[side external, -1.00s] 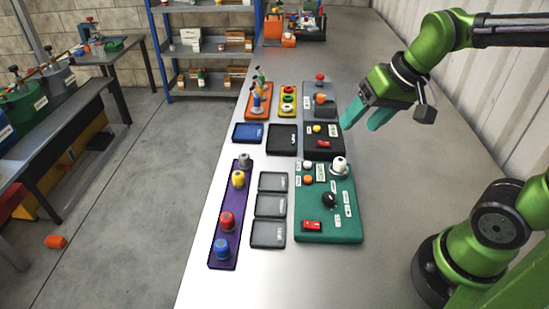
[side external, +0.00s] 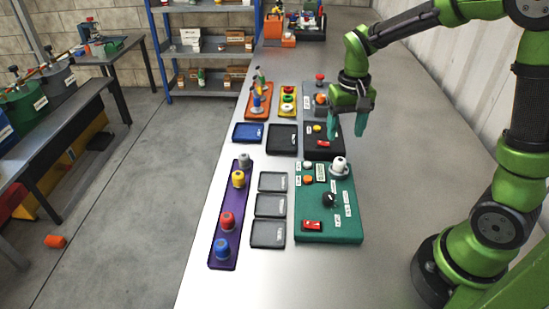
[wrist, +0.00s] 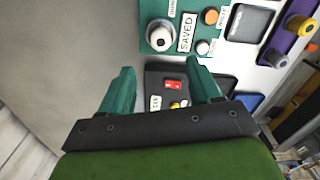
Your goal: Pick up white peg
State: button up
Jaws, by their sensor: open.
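The white peg (side external: 339,163) stands upright on a pale round base at the far right corner of the green panel (side external: 345,228). In the wrist view the white peg (wrist: 160,38) shows from above, beyond my fingertips. My gripper (side external: 346,122) is open and points down, beside and above the black panel (side external: 312,147), farther back than the peg. In the wrist view my gripper (wrist: 158,70) has its two teal fingers apart with nothing held. The peg is clear of both fingers.
The green panel also carries a black knob (side external: 329,199), a red switch (side external: 312,225) and small white and orange buttons. A purple strip (side external: 225,238) with several coloured pegs lies at left. Small dark trays (side external: 270,206) lie between. The bench right of the panels is bare.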

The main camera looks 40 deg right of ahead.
aim_at(340, 159)
notch_tip(340, 159, down, 3)
jog(key=shift+f, duration=0.1)
jog(key=f, duration=0.4)
jog(key=shift+s+a, duration=0.25)
jog(key=shift+a, duration=0.05)
jog(key=shift+f, duration=0.55)
grip_shut()
jog(key=shift+r, duration=0.1)
